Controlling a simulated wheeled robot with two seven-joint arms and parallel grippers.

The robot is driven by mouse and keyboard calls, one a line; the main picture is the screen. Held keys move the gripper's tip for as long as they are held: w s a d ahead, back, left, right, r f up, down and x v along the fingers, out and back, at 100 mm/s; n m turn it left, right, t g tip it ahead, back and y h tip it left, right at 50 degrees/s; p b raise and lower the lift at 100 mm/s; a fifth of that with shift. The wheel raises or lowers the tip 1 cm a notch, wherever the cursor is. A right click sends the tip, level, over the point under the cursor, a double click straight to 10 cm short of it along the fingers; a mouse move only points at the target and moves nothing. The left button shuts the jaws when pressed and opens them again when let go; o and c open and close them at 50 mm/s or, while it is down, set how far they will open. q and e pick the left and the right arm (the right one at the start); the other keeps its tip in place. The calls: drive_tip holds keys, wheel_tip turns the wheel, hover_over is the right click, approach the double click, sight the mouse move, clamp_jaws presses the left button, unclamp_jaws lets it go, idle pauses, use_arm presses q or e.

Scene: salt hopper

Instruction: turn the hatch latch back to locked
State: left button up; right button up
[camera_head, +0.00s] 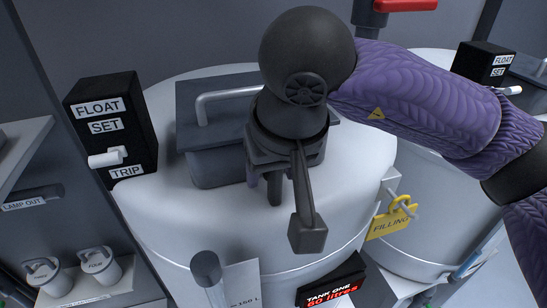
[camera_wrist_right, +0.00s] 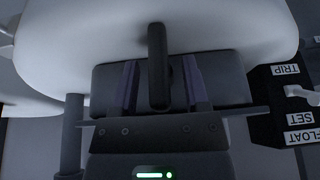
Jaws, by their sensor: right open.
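The hatch (camera_head: 205,165) is a dark grey box lid with a pale bar handle (camera_head: 230,93), on top of the white tank. Its latch is a dark, round-ended bar (camera_wrist_right: 157,60); in the head view a short dark bar that looks like it (camera_head: 275,192) shows below my right gripper, pointing toward the near side. My right gripper (camera_wrist_right: 160,88) is over the hatch's near side, open, with one purple-padded finger on each side of the latch. Gaps show on both sides. The latch pivot is hidden by my gripper. My left gripper is in neither view.
A black FLOAT box (camera_head: 112,125) with a white lever near TRIP stands left of the hatch. A grey post (camera_head: 208,268) rises at the tank front. A yellow FILLING tag (camera_head: 392,217) hangs at right. A red handle (camera_head: 405,5) is at the back.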

drive_tip(key=shift+s, duration=0.2)
drive_tip(key=shift+w, duration=0.2)
drive_tip(key=c, duration=0.5)
clamp_jaws()
